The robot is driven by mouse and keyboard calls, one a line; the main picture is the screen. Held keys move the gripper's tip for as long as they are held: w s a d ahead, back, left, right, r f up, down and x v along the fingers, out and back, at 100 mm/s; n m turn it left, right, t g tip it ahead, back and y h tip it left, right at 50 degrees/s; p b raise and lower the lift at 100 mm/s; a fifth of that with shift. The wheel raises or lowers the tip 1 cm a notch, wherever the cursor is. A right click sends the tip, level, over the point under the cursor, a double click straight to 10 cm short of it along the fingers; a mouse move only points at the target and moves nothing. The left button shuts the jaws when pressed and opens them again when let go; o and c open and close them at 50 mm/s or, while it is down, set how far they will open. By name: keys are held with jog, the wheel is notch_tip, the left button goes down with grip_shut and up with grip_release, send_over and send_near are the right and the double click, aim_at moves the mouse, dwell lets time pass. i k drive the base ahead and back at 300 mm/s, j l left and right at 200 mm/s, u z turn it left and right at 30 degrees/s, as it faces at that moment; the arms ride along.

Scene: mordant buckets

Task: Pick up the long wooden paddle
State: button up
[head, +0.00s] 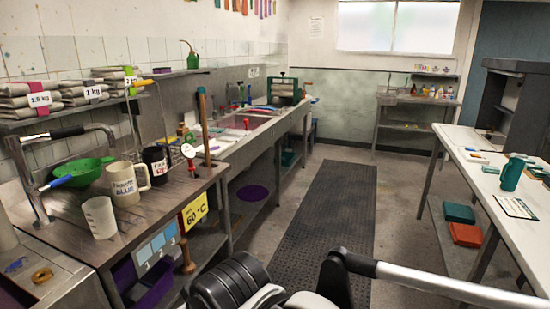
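A long brown wooden shaft (203,122), which looks like the paddle, stands nearly upright at the right end of the left worktop. Its top rises above the worktop and its lower end is not clearly visible. A wooden piece (187,258) shows lower down by the front of the bench; I cannot tell whether it belongs to the same paddle. Parts of my own arm, black and white, cross the bottom of the view, well apart from the shaft. I cannot make out gripper fingers in this view.
Beside the shaft are a black mug (155,160), a cream jug (128,184), a dial thermometer (188,151) and a yellow 60 °C sign (194,212). A sink bench (235,140) runs behind. A dark floor mat (325,220) lies clear between the benches and a white table (480,165).

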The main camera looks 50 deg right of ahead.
aim_at(201, 91)
jog(key=z, duration=0.9)
